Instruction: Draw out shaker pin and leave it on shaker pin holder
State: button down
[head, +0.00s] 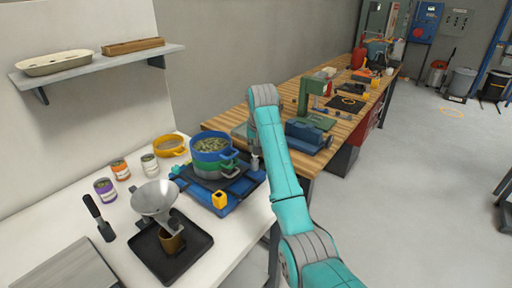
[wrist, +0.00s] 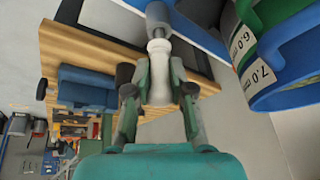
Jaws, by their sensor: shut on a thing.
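In the wrist view my gripper (wrist: 160,90) is shut on a pale, turned knob-like piece, which I take to be the shaker pin (wrist: 158,55). A grey cylindrical part lies beyond the pin, close to a blue frame; I cannot tell whether the pin is still seated. In the head view the pin (head: 255,163) shows small beside the sieve stack (head: 212,150), which has blue and green rings and stands on the blue shaker base (head: 205,198). The arm hides most of my gripper there. I cannot clearly identify the shaker pin holder.
The sieves (wrist: 262,75) are close on the right in the wrist view. A funnel (head: 155,200) over a black tray (head: 170,262), several cans and a yellow ring (head: 170,146) share the white table. A wooden bench (head: 335,112) with a blue machine (head: 308,135) stands behind.

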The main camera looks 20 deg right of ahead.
jog(key=shift+r, duration=2.55)
jog(key=shift+r, duration=2)
